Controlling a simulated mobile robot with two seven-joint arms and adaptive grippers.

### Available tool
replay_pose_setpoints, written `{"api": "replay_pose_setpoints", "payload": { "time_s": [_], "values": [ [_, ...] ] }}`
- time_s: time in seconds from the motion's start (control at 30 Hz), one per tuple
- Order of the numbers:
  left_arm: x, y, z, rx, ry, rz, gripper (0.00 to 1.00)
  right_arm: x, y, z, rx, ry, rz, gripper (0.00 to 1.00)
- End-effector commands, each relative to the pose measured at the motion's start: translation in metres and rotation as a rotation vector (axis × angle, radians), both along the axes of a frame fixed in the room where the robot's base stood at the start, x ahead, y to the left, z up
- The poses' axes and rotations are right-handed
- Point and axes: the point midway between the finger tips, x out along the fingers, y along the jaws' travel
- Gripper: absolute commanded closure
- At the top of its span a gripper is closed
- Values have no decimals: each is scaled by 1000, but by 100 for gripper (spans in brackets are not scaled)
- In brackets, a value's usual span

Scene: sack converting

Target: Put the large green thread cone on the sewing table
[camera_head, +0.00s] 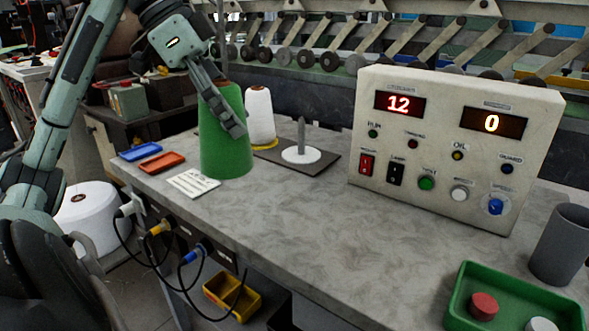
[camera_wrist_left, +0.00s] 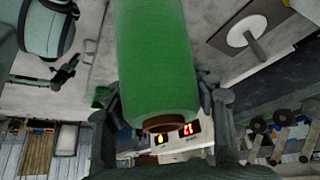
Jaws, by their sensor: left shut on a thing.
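The large green thread cone (camera_head: 226,140) is upright at the left part of the grey sewing table (camera_head: 300,215). Its base appears at the tabletop, but I cannot tell whether it touches. My left gripper (camera_head: 229,105) is shut on the cone near its top, with one finger across its front. In the left wrist view the green cone (camera_wrist_left: 157,65) fills the middle, between the fingers of my left gripper (camera_wrist_left: 160,115), with its brown core end towards the palm. My right gripper is not in view.
Behind the cone stand a white cone (camera_head: 260,117) and a spindle on a white disc (camera_head: 301,154). A card (camera_head: 193,182), an orange tray (camera_head: 162,162) and a blue tray (camera_head: 140,151) lie left. A control box (camera_head: 450,145) and green tray (camera_head: 468,270) are right. The table's middle is clear.

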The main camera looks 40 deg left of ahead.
Motion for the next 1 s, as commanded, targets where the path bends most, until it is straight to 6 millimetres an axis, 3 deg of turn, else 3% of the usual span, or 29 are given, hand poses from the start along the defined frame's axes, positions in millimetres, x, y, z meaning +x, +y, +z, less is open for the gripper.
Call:
{"api": "replay_pose_setpoints", "payload": {
  "time_s": [0.3,0.5,0.73,1.0],
  "values": [
    [45,-45,-35,3,-2,0,100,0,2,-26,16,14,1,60],
    [62,-63,-49,2,-4,0,100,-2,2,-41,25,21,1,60],
    [66,-67,-63,-3,-3,0,100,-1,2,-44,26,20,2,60],
    [66,-67,-94,-3,-4,0,100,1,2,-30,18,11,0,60]
  ]
}}
